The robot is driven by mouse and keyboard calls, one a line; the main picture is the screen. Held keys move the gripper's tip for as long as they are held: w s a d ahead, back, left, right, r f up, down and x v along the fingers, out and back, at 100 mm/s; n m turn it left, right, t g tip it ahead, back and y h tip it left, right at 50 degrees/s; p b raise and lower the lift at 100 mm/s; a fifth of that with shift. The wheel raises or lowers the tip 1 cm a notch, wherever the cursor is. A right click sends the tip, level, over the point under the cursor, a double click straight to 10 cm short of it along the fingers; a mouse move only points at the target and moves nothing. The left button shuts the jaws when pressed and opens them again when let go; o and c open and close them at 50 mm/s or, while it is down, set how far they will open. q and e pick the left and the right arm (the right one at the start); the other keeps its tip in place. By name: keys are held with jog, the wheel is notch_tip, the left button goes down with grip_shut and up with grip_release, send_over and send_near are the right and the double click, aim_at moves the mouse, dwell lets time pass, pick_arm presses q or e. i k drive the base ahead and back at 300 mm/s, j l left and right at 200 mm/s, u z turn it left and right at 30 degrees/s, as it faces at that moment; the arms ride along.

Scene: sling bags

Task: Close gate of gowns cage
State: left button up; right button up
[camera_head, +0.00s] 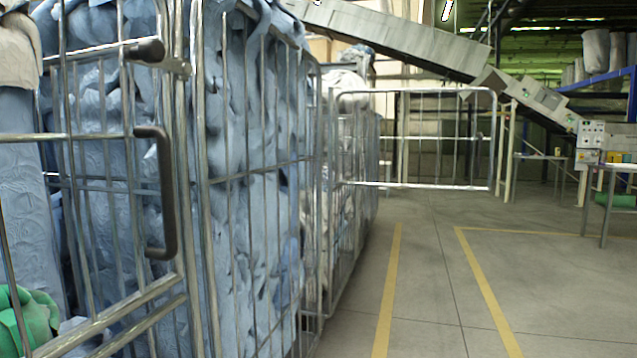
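A large metal cage (200,180) packed with light-blue gowns (255,170) fills the left half of the head view. At its near left, a barred panel carries a black U-shaped handle (166,190) and a black-tipped latch bar (146,50). Farther back, a barred gate-like frame (492,140) stands swung out to the right over the aisle, apart from the cage row. I cannot tell which cage that frame is hinged to. Neither of my grippers is in view.
A green bundle (38,318) shows at the lower left. More filled cages (345,200) stand behind. Yellow lines (388,300) mark the grey floor (430,270), clear at centre right. A conveyor (400,35), a control box (590,135) and a table (610,170) stand at the back right.

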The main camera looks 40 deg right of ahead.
aim_at(336, 115)
jog(key=z, duration=1.6)
jog(key=i+l, duration=0.1)
jog(key=i, duration=0.35)
jog(key=i+l+u, duration=0.1)
jog(key=i, duration=0.35)
jog(key=i+l, duration=0.2)
jog(key=i, duration=0.3)
